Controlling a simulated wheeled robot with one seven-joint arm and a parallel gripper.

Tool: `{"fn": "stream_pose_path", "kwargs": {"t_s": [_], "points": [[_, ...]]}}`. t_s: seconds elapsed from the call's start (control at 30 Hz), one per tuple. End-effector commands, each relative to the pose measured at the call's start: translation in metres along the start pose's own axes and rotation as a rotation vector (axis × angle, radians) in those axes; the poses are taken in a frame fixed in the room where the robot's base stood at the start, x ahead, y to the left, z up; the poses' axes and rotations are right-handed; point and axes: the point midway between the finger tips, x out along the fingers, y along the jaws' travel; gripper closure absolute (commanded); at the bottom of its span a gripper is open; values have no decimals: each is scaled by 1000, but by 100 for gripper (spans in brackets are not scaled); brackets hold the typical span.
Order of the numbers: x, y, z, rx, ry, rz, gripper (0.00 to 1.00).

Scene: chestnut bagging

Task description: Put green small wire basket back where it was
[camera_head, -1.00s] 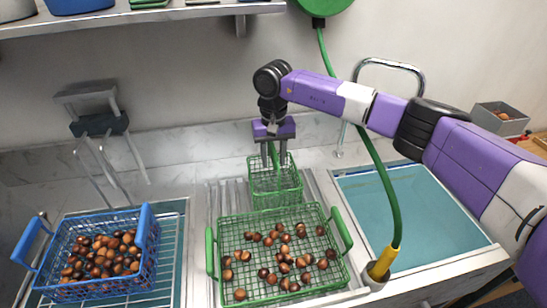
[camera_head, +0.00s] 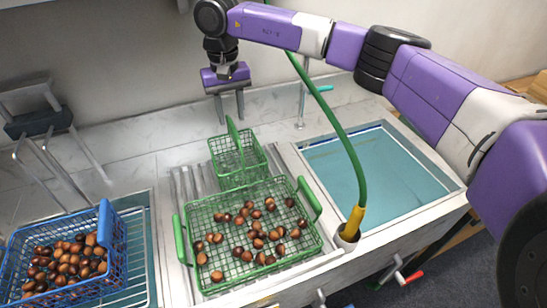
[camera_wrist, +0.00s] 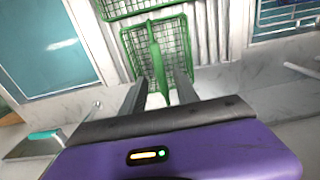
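The green small wire basket (camera_head: 238,165) stands upright and empty on the ribbed drainboard, behind the larger green basket (camera_head: 252,235). Its green handle (camera_head: 233,132) stands up. The larger green basket holds several loose chestnuts.
A blue basket (camera_head: 114,242) of chestnuts stands on a rack at the left. The teal sink (camera_head: 385,170) is to the right, with a green hose (camera_head: 340,135) running down beside it. A grey stand (camera_head: 40,120) is at the back left.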

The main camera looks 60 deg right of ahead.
Motion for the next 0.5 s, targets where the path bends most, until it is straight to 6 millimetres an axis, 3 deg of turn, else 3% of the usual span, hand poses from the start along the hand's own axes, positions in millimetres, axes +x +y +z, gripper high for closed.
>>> {"fn": "stream_pose_path", "kwargs": {"t_s": [0.17, 0.27, 0.37, 0.5], "points": [[4, -9, 4, -1, -10, -20, 63], [17, -43, 22, -2, -50, -100, 63], [36, -104, 59, 8, -138, -250, 63], [43, -207, 137, 61, -342, -516, 63]]}}
